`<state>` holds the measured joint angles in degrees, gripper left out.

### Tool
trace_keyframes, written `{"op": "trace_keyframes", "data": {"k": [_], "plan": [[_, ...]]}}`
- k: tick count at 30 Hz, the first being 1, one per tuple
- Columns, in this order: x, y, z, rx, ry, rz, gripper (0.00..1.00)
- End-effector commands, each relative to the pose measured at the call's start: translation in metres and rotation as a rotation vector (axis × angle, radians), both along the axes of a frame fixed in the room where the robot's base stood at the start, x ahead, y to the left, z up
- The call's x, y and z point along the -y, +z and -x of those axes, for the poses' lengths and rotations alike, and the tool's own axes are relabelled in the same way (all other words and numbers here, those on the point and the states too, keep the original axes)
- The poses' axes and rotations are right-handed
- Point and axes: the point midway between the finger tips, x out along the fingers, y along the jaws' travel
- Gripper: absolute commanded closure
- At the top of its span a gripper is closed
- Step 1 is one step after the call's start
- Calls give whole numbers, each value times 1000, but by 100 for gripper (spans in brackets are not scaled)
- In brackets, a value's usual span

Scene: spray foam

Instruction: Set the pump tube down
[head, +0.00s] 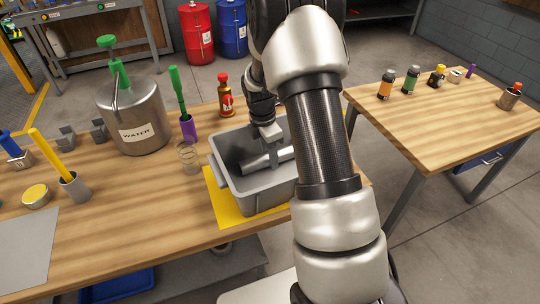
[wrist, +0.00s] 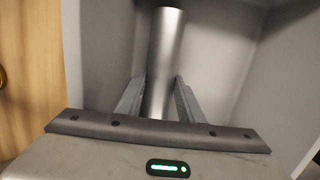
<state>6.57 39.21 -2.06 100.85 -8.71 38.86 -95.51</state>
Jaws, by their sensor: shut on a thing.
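The pump tube (wrist: 166,50) is a plain metal cylinder. In the head view the tube (head: 262,161) lies low inside a grey bin (head: 258,200), slanting up to the right, and its right end is hidden behind my arm. My gripper (wrist: 160,98) is shut on the tube, with one finger on each side of it. In the head view my gripper (head: 272,146) reaches down into the bin. I cannot tell whether the tube touches the bin floor.
The bin stands on a yellow mat (head: 226,204) on the wooden table. A WATER tank (head: 135,118), a glass beaker (head: 188,156), a purple holder with a green-handled tool (head: 187,127) and a red-capped bottle (head: 226,100) stand left of and behind it.

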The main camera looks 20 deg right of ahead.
Motion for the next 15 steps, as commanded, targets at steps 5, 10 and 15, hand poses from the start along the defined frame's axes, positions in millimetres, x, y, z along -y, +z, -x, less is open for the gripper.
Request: {"op": "trace_keyframes", "data": {"k": [5, 10, 15], "plan": [[0, 0, 0, 1, -1, 0, 97], [0, -2, 0, 0, -1, 0, 47], [0, -2, 0, 0, -1, 0, 47]]}}
